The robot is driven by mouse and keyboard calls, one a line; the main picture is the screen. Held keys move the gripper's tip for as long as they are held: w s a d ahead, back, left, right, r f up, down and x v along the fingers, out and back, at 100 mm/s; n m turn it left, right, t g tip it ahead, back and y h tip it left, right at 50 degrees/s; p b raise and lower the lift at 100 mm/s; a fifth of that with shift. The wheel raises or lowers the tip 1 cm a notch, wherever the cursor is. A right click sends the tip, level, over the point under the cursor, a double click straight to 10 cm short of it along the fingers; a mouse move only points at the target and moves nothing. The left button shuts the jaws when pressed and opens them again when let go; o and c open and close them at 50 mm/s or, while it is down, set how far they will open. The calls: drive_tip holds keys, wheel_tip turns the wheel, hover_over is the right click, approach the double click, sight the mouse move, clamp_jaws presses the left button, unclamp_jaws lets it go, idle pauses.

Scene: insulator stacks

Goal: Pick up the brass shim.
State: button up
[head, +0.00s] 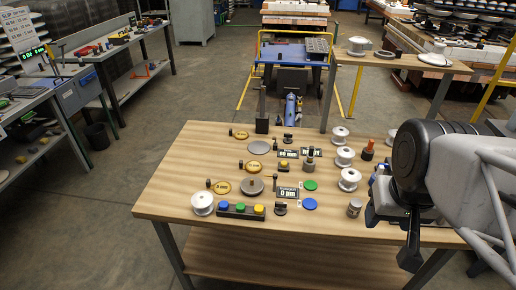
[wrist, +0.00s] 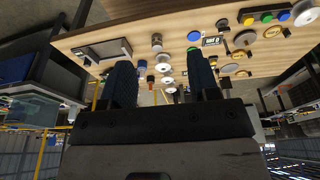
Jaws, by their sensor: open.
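Several flat, brass-coloured discs lie on the wooden table. One is near the back (head: 241,135), one in the middle (head: 253,167) and one nearer the front left (head: 221,187). Their markings are too small to read, so I cannot tell which is the brass shim. In the wrist view, where the table appears upside down, small brass-coloured discs (wrist: 272,32) show at the upper right. My gripper (wrist: 162,75) is open and empty, its two dark fingers apart. In the head view its dark parts (head: 408,240) are at the table's right side, well away from the discs.
White spools (head: 349,179) stand right of the discs. A box with coloured buttons (head: 240,211) lies at the front. Grey discs (head: 252,187), small displays (head: 287,193), and green (head: 310,185) and blue (head: 310,204) discs stand between.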

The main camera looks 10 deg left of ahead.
drive_tip(key=w+a+r+m, duration=0.1)
drive_tip(key=w+a+m, duration=0.35)
drive_tip(key=w, duration=0.95)
drive_tip(key=m+g, duration=0.3)
drive_tip(key=m, duration=1)
hover_over(242, 161)
drive_tip(key=shift+n, duration=0.25)
wheel_tip(242, 161, down, 24)
drive_tip(key=shift+s+d+r, duration=0.1)
drive_tip(key=shift+s, duration=0.05)
drive_tip(key=shift+a+f, duration=0.2)
drive_tip(key=shift+f, duration=0.1)
